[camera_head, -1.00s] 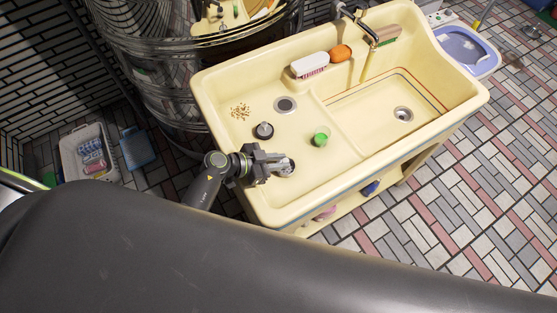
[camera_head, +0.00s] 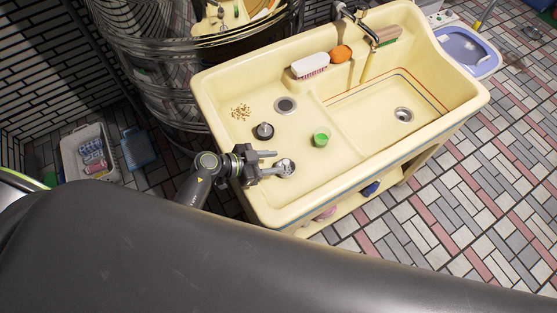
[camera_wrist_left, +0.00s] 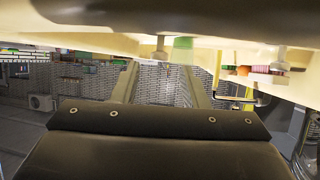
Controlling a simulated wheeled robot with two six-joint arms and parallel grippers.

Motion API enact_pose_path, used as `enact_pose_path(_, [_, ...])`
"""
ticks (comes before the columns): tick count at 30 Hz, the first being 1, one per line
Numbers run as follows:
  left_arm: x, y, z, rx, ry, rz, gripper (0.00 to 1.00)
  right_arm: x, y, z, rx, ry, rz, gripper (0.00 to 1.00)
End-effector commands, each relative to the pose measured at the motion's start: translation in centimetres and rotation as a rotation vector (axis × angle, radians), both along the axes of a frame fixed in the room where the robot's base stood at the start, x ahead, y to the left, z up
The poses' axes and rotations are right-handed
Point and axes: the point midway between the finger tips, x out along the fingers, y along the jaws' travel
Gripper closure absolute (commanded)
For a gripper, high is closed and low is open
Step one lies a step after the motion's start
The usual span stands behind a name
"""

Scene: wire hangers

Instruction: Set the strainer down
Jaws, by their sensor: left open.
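The strainer (camera_head: 287,167) is a small round metal piece in the near left part of the cream sink (camera_head: 300,208). In the head view it lies at the tip of the lower finger of my left gripper (camera_head: 276,161). The gripper's two fingers are spread apart, so it is open. I cannot tell whether a finger still touches the strainer. The left wrist view shows the open fingers (camera_wrist_left: 160,88) but no clear strainer. My right gripper is in neither view.
A dark stopper (camera_head: 264,131), a green cup-like item (camera_head: 320,137) and the drain (camera_head: 285,105) are nearby in the basin. Crumbs (camera_head: 240,112) lie at left. A white brush (camera_head: 310,66) and an orange item (camera_head: 341,53) sit on the back ledge.

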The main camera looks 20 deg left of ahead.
Motion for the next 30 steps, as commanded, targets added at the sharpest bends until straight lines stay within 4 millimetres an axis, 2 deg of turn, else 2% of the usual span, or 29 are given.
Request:
enact_pose_path(6, [-2.6,3.8,2.0,0.005,0.000,0.000,0.60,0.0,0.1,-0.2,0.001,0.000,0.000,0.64])
enact_pose_path(12, [-4.3,6.1,3.5,0.002,-0.001,-0.001,0.60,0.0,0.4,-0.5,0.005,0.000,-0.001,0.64])
enact_pose_path(18, [-4.9,6.9,4.1,-0.001,0.000,-0.001,0.60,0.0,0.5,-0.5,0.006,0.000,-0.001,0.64])
enact_pose_path(30, [-4.9,7.0,4.2,-0.001,0.000,-0.001,0.60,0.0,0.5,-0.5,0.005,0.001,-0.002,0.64])
